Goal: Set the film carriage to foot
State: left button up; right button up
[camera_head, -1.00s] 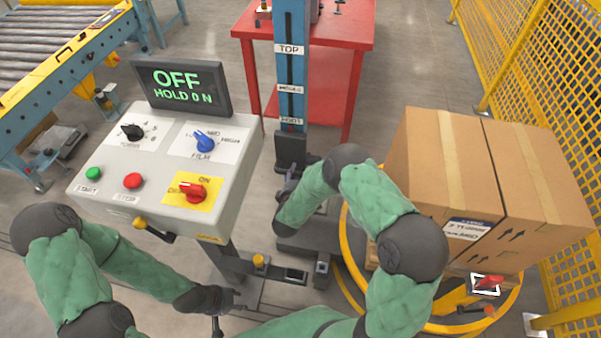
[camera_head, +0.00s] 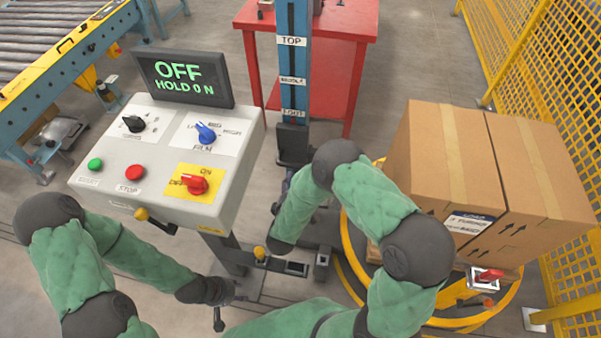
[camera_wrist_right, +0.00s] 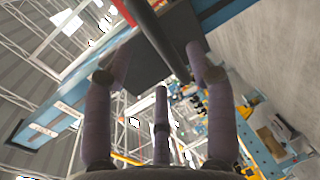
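The blue mast (camera_head: 294,65) carries TOP, middle and FOOT labels. The dark film carriage (camera_head: 292,143) sits low on it, just below the FOOT label (camera_head: 293,112). My right forearm hangs in front of the mast base and mostly hides my right gripper in the head view. In the right wrist view the fingers of my right gripper (camera_wrist_right: 162,75) are spread, pointing at a dark panel (camera_wrist_right: 150,55). A dark rod (camera_wrist_right: 155,35) crosses between or beyond them; contact cannot be told. My left gripper (camera_head: 226,305) is low beneath the console, empty, its fingers apart.
The console (camera_head: 150,205) stands left of the mast; its screen (camera_head: 184,77) reads OFF, HOLD 0 N. The red selector (camera_head: 195,184) is at OFF. Cartons (camera_head: 440,150) stand on the yellow-ringed turntable (camera_head: 348,250) at right. A red table (camera_head: 345,40) and yellow fence (camera_head: 560,60) lie behind.

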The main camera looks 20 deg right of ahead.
jog(key=shift+v, duration=1.9)
jog(key=s+a+f+m+g+y+p, duration=0.4)
jog(key=f+m+g+y, duration=0.1)
jog(key=f+m+y, duration=0.25)
jog(key=s+a+m+g+y+p, duration=0.1)
jog(key=s+m+g+y, duration=0.1)
jog(key=s, duration=0.6)
jog(key=s+a+f+m+g+y+p, duration=0.1)
jog(key=s+m+g, duration=0.3)
jog(key=s, duration=0.4)
jog(key=shift+a+m+g+y+p, duration=0.35)
jog(key=shift+a+g+y+p, duration=0.2)
jog(key=shift+g+y, duration=0.35)
